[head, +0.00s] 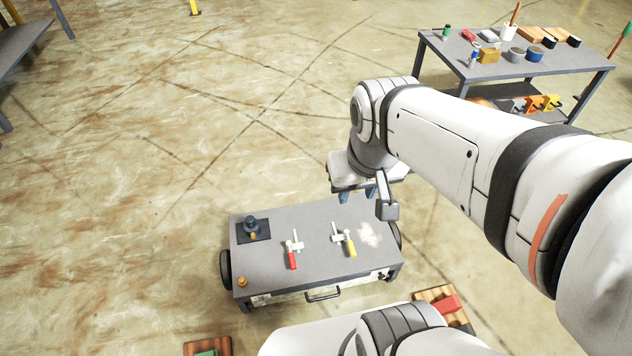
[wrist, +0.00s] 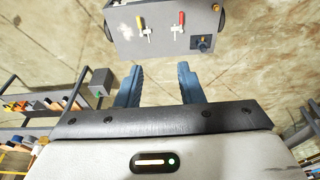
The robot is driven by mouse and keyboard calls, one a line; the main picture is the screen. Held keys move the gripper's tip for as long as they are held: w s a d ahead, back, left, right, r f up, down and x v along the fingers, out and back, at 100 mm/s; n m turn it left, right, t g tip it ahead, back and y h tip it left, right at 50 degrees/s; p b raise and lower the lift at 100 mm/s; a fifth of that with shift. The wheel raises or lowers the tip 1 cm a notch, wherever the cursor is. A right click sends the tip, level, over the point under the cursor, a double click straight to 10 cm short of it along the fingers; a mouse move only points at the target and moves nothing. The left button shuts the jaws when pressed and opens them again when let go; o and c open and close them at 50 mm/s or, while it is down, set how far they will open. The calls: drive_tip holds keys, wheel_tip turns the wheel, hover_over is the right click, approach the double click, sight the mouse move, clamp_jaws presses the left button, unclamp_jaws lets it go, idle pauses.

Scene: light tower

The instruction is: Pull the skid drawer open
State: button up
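The skid (head: 275,268) is a low grey wheeled cart at the lower middle of the head view. Its drawer front (head: 355,290) faces the bottom of the picture and carries a dark bar handle (head: 322,294). The drawer looks shut. My gripper (head: 357,193) hangs above and beyond the skid's far edge, apart from the handle. In the wrist view my gripper (wrist: 160,82) has its two blue fingers wide apart with nothing between them. The skid (wrist: 165,45) shows there upside down at the top; its handle is not visible.
On the skid top lie a red-handled clamp (head: 291,255), a yellow-handled clamp (head: 347,242) and a dark fixture (head: 252,228). A wooden block with a red item (head: 445,305) lies near the front right. A workbench (head: 500,70) with several items stands back right.

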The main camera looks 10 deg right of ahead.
drive_tip(key=shift+s+a, duration=0.1)
drive_tip(key=w+d+f+m+g+y+b, duration=0.1)
drive_tip(key=w+d+f+g+y+b, duration=0.15)
drive_tip(key=w+f+b, duration=0.85)
drive_tip(key=d+f+m+g+y+b, duration=0.15)
drive_tip(key=f+y+b, duration=0.25)
drive_tip(key=f, duration=1.6)
drive_tip(key=w+d+f+m+g+y+b, duration=0.1)
drive_tip(key=w+d+f+y+b, duration=0.4)
drive_tip(key=f, duration=1)
drive_tip(key=m+t+y+b, duration=0.3)
drive_tip(key=m+t+b, duration=0.4)
drive_tip(key=b, duration=1)
approach(332, 295)
drive_tip(key=a+f, duration=0.2)
drive_tip(key=a, duration=0.1)
drive_tip(key=x, duration=0.2)
drive_tip(key=b+x, duration=0.1)
drive_tip(key=x, duration=0.1)
drive_tip(key=w+b+x, duration=0.1)
drive_tip(key=x, duration=0.2)
drive_tip(key=shift+r, duration=0.3)
drive_tip(key=shift+s, duration=0.1)
clamp_jaws()
